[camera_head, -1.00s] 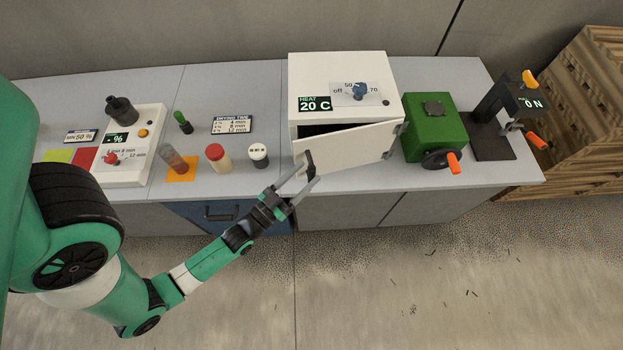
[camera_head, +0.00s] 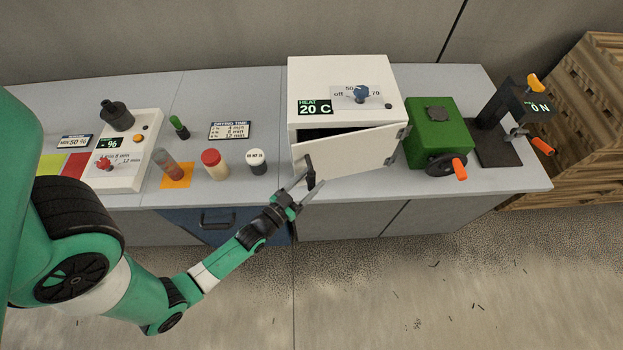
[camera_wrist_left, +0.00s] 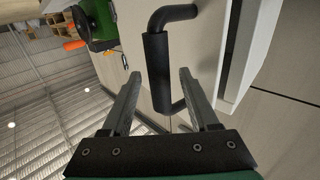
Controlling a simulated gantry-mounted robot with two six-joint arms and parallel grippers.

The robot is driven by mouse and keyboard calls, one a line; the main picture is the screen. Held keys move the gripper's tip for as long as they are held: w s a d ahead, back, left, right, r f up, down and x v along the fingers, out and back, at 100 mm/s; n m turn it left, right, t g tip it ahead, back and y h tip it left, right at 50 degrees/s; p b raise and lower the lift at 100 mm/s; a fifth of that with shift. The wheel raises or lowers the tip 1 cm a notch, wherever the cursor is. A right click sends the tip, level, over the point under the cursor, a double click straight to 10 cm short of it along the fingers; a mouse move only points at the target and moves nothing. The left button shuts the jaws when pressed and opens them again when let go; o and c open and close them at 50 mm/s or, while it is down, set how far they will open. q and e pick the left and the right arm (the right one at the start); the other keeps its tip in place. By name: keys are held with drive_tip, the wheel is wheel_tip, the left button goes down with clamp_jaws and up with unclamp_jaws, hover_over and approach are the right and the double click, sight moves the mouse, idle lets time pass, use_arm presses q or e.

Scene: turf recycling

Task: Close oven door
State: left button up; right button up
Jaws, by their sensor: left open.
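The white oven (camera_head: 345,90) stands on the grey counter. Its panel reads HEAT 20 C. Its white door (camera_head: 350,150) is partly open, hinged at the right, with a dark gap at the top left. A black handle (camera_head: 310,172) sits at the door's left edge. My left gripper (camera_head: 304,190) is at the handle with its fingers spread. In the left wrist view the black handle (camera_wrist_left: 157,70) lies between and beyond the open fingertips of my left gripper (camera_wrist_left: 160,85); I cannot tell whether they touch it. My right gripper is not in view.
A green box with a crank (camera_head: 438,130) and a black force stand (camera_head: 497,135) are to the right of the oven. A white-capped jar (camera_head: 257,162), a red-capped jar (camera_head: 214,164) and a tube (camera_head: 168,162) stand to the left. The floor in front is open.

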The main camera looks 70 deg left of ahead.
use_arm(q)
drive_tip(key=shift+w+a, duration=0.15)
drive_tip(key=shift+w, duration=0.2)
clamp_jaws()
idle(1.2)
